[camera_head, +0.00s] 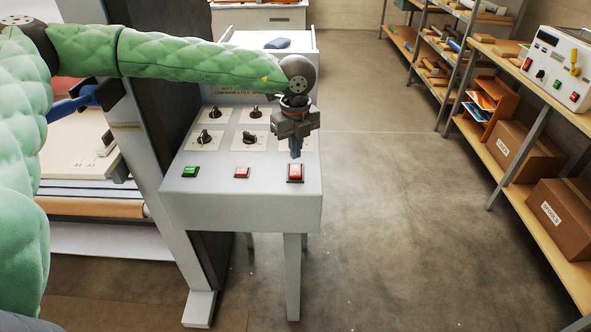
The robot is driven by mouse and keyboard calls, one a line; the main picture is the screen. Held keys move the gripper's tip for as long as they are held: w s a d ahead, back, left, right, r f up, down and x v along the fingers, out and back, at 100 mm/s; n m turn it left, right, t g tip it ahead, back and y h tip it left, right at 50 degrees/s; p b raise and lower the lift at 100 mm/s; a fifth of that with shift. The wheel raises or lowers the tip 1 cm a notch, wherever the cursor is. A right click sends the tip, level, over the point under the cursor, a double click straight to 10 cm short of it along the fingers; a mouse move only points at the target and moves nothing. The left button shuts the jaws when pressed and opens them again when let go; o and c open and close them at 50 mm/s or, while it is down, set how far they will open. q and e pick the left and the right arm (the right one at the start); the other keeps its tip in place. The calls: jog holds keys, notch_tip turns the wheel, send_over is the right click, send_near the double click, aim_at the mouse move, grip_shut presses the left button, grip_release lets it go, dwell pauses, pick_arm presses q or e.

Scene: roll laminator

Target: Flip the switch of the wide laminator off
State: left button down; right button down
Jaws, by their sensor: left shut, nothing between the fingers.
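The wide laminator's grey control panel (240,205) stands in the middle of the head view. On its front strip sit a green switch (190,172), a small red switch (242,172) and a larger red switch (295,173) at the right end. Several black rotary knobs (249,138) on white plates are behind them. My left gripper (296,155) points down just above and behind the larger red switch, with its fingers shut and empty. Whether the fingertips touch the switch cannot be told. My right gripper is not in view.
The laminator's rollers (95,207) and dark side frame are left of the panel. Shelves (560,265) with cardboard boxes (525,150) line the right side, with a white device (555,65) on top. The floor (390,200) between is clear.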

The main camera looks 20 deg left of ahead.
aim_at(295, 167)
pick_arm(q)
jog(key=shift+r, duration=2.05)
